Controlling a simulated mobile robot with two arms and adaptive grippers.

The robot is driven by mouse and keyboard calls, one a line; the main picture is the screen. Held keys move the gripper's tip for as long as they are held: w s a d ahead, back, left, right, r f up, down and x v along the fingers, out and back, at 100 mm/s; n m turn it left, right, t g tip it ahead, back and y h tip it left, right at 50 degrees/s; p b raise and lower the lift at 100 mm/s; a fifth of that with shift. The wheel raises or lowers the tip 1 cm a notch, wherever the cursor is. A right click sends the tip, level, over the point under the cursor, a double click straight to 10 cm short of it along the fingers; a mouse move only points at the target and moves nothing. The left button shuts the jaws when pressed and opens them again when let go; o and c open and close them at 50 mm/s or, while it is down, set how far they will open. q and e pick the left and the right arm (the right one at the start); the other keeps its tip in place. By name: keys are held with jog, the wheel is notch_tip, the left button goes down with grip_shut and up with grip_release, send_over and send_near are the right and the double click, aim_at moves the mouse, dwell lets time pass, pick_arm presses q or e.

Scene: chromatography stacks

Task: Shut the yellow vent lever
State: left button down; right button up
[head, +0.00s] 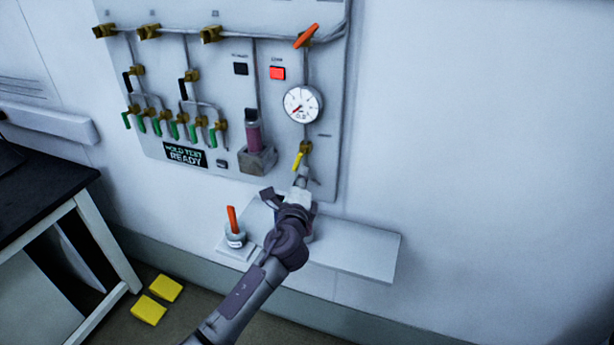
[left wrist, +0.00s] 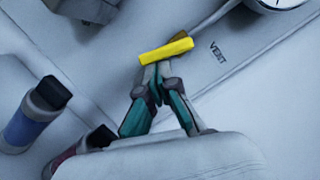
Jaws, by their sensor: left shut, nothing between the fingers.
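The yellow vent lever (head: 298,161) hangs from a brass valve (head: 305,147) below the round gauge, pointing down and slightly left. In the left wrist view, the yellow lever (left wrist: 166,50) lies across the picture just beyond my fingertips, beside the "VENT" label (left wrist: 217,50). My left gripper (head: 302,177) is shut and empty, right below the lever; it also shows in the left wrist view (left wrist: 157,72). Its tips are at the lever's edge; I cannot tell whether they touch. My right gripper is not in view.
The gauge (head: 302,104) and an orange lever (head: 306,36) are above the vent valve. A purple-bodied cylinder (head: 253,131) stands in a grey holder to the left. A shelf (head: 355,251) below carries a container with an orange handle (head: 232,220). The wall at right is clear.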

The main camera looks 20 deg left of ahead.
pick_arm(q)
jog(key=shift+w+a+r+m+t+h+b, duration=0.25)
jog(key=shift+a+m+h, duration=0.5)
jog(key=shift+m, duration=2)
jog(key=shift+s+a+r+m+t+h, duration=0.2)
jog(key=shift+a+m+t+h, duration=0.4)
jog(key=shift+m, duration=2.2)
jog(key=shift+w+a+r+m+t+h+b, duration=0.2)
jog(key=shift+a+m+h, duration=0.65)
jog(key=shift+m, duration=1.9)
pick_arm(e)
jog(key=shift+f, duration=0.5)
pick_arm(q)
jog(key=shift+s+r, duration=0.1)
jog(key=shift+s, duration=0.05)
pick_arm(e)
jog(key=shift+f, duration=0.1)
